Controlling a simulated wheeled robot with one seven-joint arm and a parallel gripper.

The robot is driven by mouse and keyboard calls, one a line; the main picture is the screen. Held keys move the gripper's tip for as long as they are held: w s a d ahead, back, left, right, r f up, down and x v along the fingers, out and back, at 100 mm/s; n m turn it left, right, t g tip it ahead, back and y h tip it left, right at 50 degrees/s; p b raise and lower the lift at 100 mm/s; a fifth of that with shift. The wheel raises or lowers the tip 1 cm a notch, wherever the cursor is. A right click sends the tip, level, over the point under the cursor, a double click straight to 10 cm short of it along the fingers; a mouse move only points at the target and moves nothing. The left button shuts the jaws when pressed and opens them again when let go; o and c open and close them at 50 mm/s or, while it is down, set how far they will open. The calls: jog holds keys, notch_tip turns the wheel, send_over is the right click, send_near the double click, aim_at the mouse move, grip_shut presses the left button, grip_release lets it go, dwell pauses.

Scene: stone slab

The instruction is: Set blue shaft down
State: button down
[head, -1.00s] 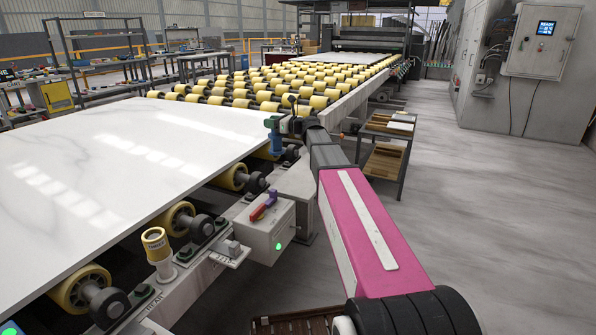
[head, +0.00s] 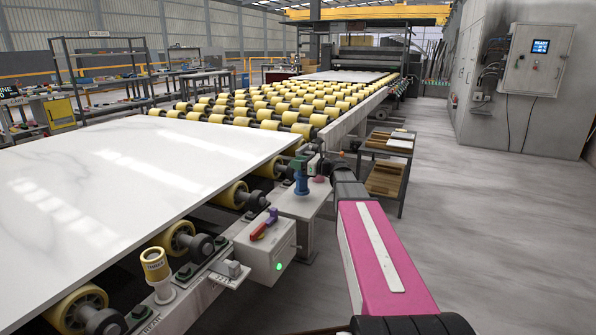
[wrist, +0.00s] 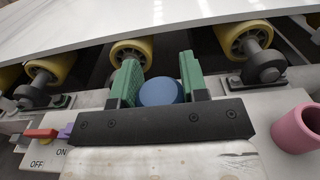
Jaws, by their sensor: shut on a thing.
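The blue shaft (head: 301,182) is upright in the head view, beside the right edge of the white slab. My gripper (head: 303,160) is shut on its upper part. In the wrist view, the shaft's round blue top (wrist: 160,92) sits between the two green fingers of my gripper (wrist: 158,82). The shaft's lower end is over the pale pedestal (head: 304,207); I cannot tell whether it touches. The wrist view hides most of the shaft's length.
A pink hollow cylinder (wrist: 296,129) stands right of my gripper. A control box (head: 270,246) with a red and purple switch is at the near left. The white slab (head: 130,160) lies on yellow rollers. A shelf cart (head: 385,170) stands behind; the floor at right is clear.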

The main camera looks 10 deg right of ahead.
jog(key=shift+f, duration=1.6)
jog(key=c, duration=0.6)
grip_release()
jog(key=shift+c, duration=0.2)
jog(key=shift+s+d, duration=0.15)
jog(key=v, duration=1.1)
jog(key=shift+d, duration=0.25)
jog(key=shift+s, duration=0.15)
